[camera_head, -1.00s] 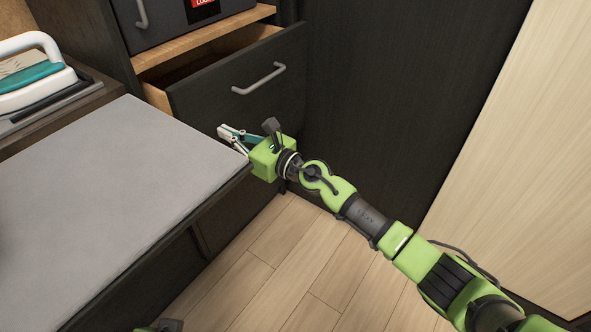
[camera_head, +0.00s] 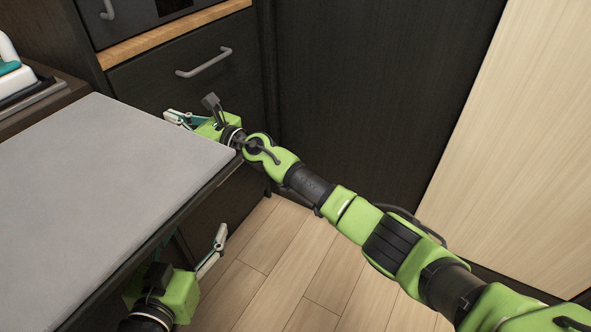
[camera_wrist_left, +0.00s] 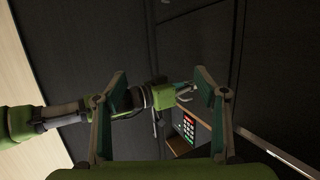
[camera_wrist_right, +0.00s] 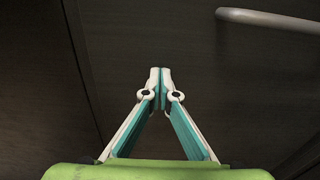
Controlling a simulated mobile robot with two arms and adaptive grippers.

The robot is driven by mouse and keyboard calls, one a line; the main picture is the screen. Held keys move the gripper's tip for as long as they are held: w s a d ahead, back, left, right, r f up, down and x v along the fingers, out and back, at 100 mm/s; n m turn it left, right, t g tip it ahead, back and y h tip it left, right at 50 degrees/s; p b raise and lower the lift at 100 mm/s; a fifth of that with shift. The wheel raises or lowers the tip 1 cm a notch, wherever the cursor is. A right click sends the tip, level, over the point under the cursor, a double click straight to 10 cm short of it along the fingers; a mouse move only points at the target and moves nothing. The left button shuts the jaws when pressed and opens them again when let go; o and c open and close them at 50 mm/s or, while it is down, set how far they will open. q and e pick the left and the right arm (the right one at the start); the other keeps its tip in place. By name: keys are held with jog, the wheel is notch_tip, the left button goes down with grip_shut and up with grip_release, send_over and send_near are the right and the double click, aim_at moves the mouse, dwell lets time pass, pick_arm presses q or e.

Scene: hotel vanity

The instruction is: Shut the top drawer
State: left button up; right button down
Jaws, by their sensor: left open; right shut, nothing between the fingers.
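The top drawer (camera_head: 150,85) has a dark front with a grey bar handle (camera_head: 205,62). Its front sits close under the wooden shelf edge, and no opening shows above it in the head view. My right gripper (camera_head: 172,118) is shut and empty, against or just in front of the lower part of the drawer front; contact is unclear. In the right wrist view its closed tips (camera_wrist_right: 160,75) point at the dark front, with the handle (camera_wrist_right: 268,20) at upper right. My left gripper (camera_head: 212,252) is open and empty, low beside the counter edge, partly hidden.
A grey-topped counter (camera_head: 110,165) fills the left, close to my right gripper. A dark safe (camera_head: 125,22) stands on the wooden shelf (camera_head: 175,32); its keypad (camera_wrist_left: 188,128) shows in the left wrist view. An iron (camera_head: 12,78) lies at far left. Floor (camera_head: 285,250) is clear.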

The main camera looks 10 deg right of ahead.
pick_arm(q)
jog(key=shift+w+d+r+t+h, duration=0.15)
jog(key=shift+r+t, duration=0.25)
jog(key=shift+r, duration=0.35)
jog(key=shift+w+d+r+t+h, duration=0.1)
jog(key=shift+d+r+t, duration=0.1)
jog(key=shift+r+t, duration=0.35)
jog(key=shift+w+d+r+t+h, duration=0.15)
jog(key=shift+r+t, duration=0.1)
jog(key=shift+r, duration=0.65)
